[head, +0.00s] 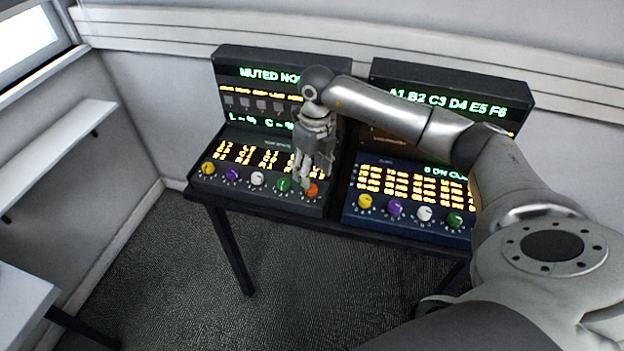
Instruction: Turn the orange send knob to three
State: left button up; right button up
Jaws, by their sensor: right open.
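The orange knob (311,190) is the rightmost of a row of coloured knobs along the front of the left console (262,196). My right gripper (305,181) points down over the right end of that row, close to the orange knob, with its fingers open. The fingers partly cover the area just above the knob. I cannot tell whether a finger touches it. The knob's pointer and the numbers around it are too small to read. My left gripper is not in view.
Green (283,184), white (257,179), purple (232,174) and yellow (208,168) knobs sit left of the orange one. A blue-fronted console (405,236) stands to the right with similar knobs. My right arm crosses above it. A shelf (62,150) is on the left wall.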

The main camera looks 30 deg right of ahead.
aim_at(311, 190)
jog(key=shift+r, duration=1.4)
jog(key=shift+w, duration=0.1)
jog(key=shift+w+n+b, duration=0.1)
jog(key=shift+n+b, duration=0.35)
jog(key=shift+n, duration=0.15)
jog(key=n+b, duration=0.1)
jog(key=r+n, duration=0.1)
jog(key=n, duration=0.1)
jog(key=shift+w+a+b, duration=0.1)
jog(key=shift+w+b, duration=0.05)
jog(key=shift+b, duration=0.2)
jog(key=f+n, duration=0.1)
jog(key=f, duration=0.2)
jog(key=f+n, duration=0.2)
jog(key=f, duration=0.1)
jog(key=f+n+p, duration=0.1)
jog(key=f, duration=0.2)
jog(key=shift+s+a+n, duration=0.1)
jog(key=shift+s+n, duration=0.2)
